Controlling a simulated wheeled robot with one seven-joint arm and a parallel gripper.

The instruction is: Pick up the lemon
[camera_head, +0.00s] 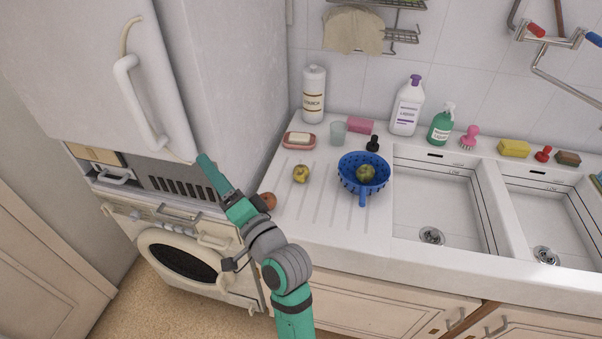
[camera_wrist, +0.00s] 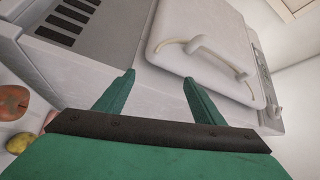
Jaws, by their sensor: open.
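The lemon (camera_head: 301,173), small and yellow with darker marks, lies on the ribbed drainboard left of the blue colander. In the wrist view the yellow fruit (camera_wrist: 20,142) shows at the lower left edge. My gripper (camera_head: 204,161) is up and left of the lemon, in front of the fridge and apart from the lemon. In the wrist view its two green fingers (camera_wrist: 158,80) are spread with nothing between them.
A blue colander (camera_head: 362,197) with a greenish fruit (camera_head: 365,173) stands right of the lemon. A reddish fruit (camera_head: 268,200) sits near the counter's left edge, by my arm. A soap dish (camera_head: 299,145) and cup (camera_head: 338,133) stand behind. The sink (camera_head: 440,226) is further right.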

